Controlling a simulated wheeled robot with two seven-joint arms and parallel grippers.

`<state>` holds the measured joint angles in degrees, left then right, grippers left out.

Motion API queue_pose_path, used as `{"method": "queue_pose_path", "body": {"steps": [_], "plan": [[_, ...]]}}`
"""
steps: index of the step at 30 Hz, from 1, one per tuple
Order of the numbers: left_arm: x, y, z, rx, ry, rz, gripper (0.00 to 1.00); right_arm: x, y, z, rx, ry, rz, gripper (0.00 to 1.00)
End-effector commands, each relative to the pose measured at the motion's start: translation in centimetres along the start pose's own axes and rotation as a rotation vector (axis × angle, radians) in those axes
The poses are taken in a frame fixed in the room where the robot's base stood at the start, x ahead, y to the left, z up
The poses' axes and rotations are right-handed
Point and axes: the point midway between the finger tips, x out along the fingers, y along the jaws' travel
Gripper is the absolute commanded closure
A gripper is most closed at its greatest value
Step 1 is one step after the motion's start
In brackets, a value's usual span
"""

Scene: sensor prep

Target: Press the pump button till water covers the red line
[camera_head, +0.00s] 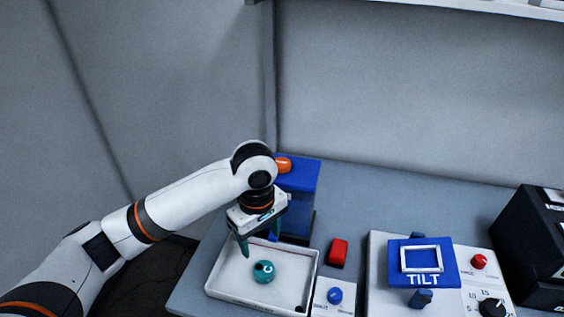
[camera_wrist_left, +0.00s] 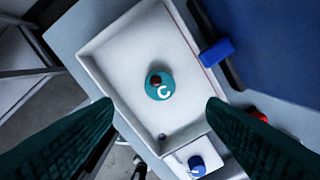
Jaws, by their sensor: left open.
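A white tray (camera_head: 222,275) stands at the table's front left; it also shows in the left wrist view (camera_wrist_left: 110,55), where a thin red line runs along its right inner wall. A round teal piece marked C (camera_head: 264,271) lies in the tray; no water is clearly visible there. Behind the tray is a blue tank (camera_head: 298,190) with an orange knob (camera_head: 284,164) on top, partly hidden by my arm. I cannot tell which control is the pump button. My left gripper (camera_head: 262,238) is open and empty above the tray, apart from the teal piece. My right gripper is not in view.
A blue button (camera_head: 335,295) sits on a white plate right of the tray. A red block (camera_head: 338,251) lies behind it. Further right are a blue TILT unit (camera_head: 424,280), a red button (camera_head: 480,261), a black dial (camera_head: 491,307) and a black box (camera_head: 540,240). The back table is clear.

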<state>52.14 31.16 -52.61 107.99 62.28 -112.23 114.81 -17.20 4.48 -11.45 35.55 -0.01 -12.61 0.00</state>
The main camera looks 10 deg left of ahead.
Motion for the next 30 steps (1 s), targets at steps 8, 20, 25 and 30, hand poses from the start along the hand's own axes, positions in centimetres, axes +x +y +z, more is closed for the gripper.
{"method": "queue_pose_path", "body": {"steps": [8,20,25,30], "plan": [[0.00,0.00,0.00,0.000,0.000,0.000,0.47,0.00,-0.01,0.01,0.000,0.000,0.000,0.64],[0.00,0.00,0.00,0.000,0.000,0.000,1.00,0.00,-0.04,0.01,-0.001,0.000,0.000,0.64],[0.00,0.00,0.00,0.000,0.000,0.000,1.00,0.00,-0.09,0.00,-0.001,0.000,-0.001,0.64],[0.00,0.00,0.00,0.000,0.000,0.000,1.00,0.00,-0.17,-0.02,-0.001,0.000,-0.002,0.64]]}}
